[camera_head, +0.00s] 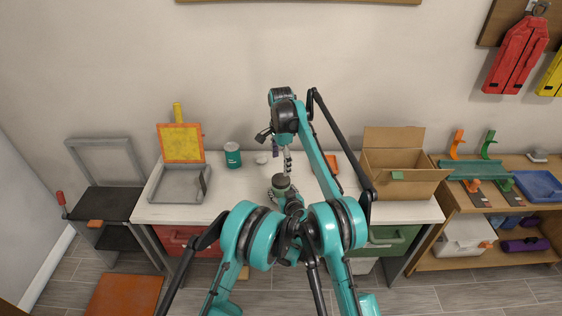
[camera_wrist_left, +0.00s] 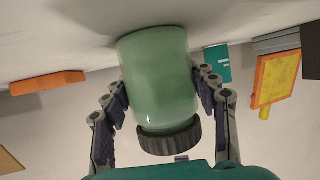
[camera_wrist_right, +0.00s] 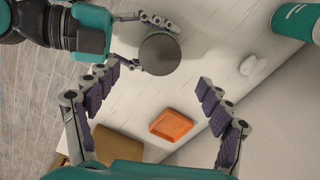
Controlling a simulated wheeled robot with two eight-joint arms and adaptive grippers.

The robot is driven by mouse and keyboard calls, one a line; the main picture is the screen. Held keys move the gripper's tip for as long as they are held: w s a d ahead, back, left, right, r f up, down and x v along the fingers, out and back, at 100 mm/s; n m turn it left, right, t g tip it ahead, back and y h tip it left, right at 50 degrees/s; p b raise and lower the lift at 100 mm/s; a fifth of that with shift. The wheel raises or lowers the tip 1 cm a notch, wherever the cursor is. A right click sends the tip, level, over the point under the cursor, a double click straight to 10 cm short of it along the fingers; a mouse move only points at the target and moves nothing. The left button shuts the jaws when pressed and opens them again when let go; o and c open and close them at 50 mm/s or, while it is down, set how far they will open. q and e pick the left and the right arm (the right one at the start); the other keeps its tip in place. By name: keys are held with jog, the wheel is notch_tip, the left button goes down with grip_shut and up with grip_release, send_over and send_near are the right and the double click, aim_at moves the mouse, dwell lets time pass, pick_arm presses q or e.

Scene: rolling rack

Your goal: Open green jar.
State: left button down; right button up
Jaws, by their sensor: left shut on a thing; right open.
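The green jar (camera_head: 281,188) stands upright on the white table, with its dark ridged lid (camera_wrist_left: 168,138) on. In the left wrist view the pale green jar body (camera_wrist_left: 158,75) is between the finger pads of my left gripper (camera_wrist_left: 160,88), which is shut on it. My right gripper (camera_head: 287,160) is above and just behind the jar in the head view. In the right wrist view my right gripper (camera_wrist_right: 157,80) is open and empty. The round lid top (camera_wrist_right: 160,54) shows beyond its fingertips, apart from them.
A teal canister (camera_head: 232,155) and a small white object (camera_head: 262,158) stand left of the jar. An orange dish (camera_wrist_right: 171,125) and an open cardboard box (camera_head: 405,187) are right.

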aim_at(281, 179)
notch_tip(281, 179, down, 8)
jog(key=shift+r, duration=0.1)
dwell(0.4)
jog(key=c, duration=1.3)
jog(key=n, duration=0.4)
jog(key=shift+n, duration=0.4)
jog(key=n, duration=0.4)
jog(key=shift+n, duration=0.4)
jog(key=n, duration=1.1)
jog(key=shift+n, duration=0.4)
